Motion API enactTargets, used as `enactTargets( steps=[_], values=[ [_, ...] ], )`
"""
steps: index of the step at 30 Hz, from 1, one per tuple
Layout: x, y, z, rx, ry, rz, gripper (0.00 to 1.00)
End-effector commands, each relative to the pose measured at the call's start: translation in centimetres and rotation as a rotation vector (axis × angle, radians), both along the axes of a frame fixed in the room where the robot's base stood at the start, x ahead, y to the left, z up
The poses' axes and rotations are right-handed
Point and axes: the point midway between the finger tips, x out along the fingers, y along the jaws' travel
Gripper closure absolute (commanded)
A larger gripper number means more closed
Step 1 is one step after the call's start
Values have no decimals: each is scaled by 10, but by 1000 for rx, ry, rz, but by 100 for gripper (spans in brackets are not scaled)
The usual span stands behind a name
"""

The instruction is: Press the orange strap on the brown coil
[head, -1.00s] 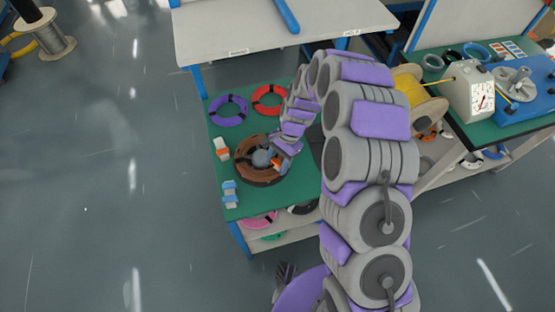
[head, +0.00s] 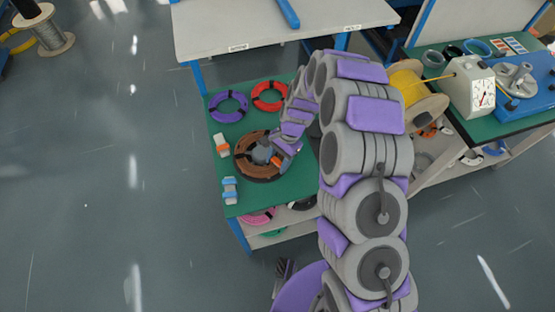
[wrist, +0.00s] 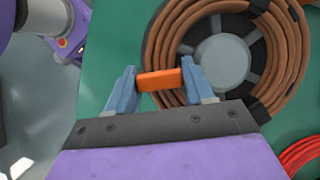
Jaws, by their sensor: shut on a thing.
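The brown coil (head: 243,169) lies flat on the green top of a small cart, with dark bands and a grey hub in its middle. In the wrist view the coil (wrist: 160,43) fills the upper right. My gripper (wrist: 158,82) is shut on the orange strap (wrist: 160,79), a short orange piece held crosswise between the two blue-grey fingers. The strap overlaps the coil's near left edge in the wrist view; I cannot tell whether it touches. In the head view my gripper (head: 270,158) is over the coil, partly hidden by my arm.
A purple coil (head: 228,118) and a red coil (head: 255,98) lie farther back on the green top (head: 245,208). Two strap stacks, orange (head: 222,145) and blue (head: 230,190), stand at its left edge. A grey table (head: 270,28) is behind; a machine bench is at right.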

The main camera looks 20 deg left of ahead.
Motion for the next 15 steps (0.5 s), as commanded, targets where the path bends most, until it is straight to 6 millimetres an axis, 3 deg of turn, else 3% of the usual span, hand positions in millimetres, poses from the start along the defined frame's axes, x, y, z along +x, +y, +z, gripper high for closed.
enactTargets(
  steps=[15],
  values=[
    [0,0,-6,0,0,0,65]
  ],
)
